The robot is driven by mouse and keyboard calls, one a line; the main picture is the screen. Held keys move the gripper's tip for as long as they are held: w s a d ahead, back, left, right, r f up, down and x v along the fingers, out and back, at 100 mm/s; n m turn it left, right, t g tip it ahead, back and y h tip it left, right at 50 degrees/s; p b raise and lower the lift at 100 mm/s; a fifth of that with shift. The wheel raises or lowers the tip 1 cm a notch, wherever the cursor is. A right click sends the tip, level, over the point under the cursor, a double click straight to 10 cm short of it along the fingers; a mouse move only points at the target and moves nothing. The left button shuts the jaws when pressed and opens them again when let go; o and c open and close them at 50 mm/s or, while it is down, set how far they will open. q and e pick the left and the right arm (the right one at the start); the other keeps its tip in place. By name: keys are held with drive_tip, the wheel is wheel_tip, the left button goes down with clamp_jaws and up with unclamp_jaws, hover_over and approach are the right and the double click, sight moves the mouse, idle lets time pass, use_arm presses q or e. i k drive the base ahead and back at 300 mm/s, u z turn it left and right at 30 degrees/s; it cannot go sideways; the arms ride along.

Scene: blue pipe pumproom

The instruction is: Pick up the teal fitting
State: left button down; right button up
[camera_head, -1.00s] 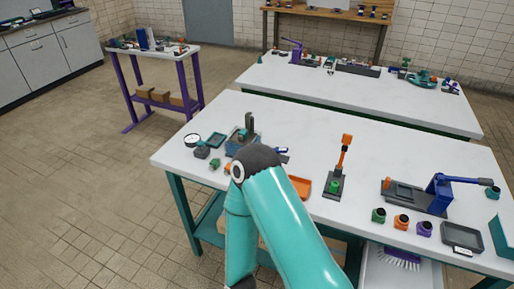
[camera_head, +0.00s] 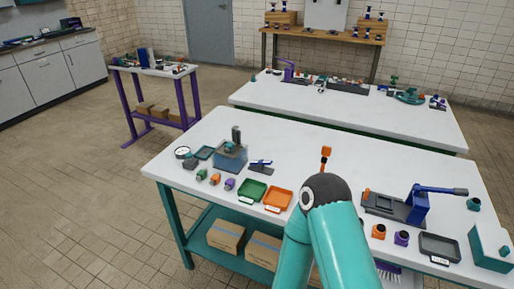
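A small teal fitting (camera_head: 474,203) with a dark opening stands at the right end of the near white table (camera_head: 320,165), just past the lever end of a blue press (camera_head: 415,205). One of my arms, teal with a dark elbow joint, rises from the bottom edge and covers part of the table's front middle. Neither gripper shows, so I cannot see what they hold or how far they are from the fitting.
An orange fitting (camera_head: 379,231), a purple fitting (camera_head: 402,238) and a dark tray (camera_head: 440,247) stand at front right, beside a teal box (camera_head: 490,248). A green tray (camera_head: 252,190), an orange tray (camera_head: 277,199) and several small fittings are left of my arm.

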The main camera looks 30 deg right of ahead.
sight(229, 147)
drive_tip(key=z, duration=0.2)
drive_tip(key=i, duration=0.85)
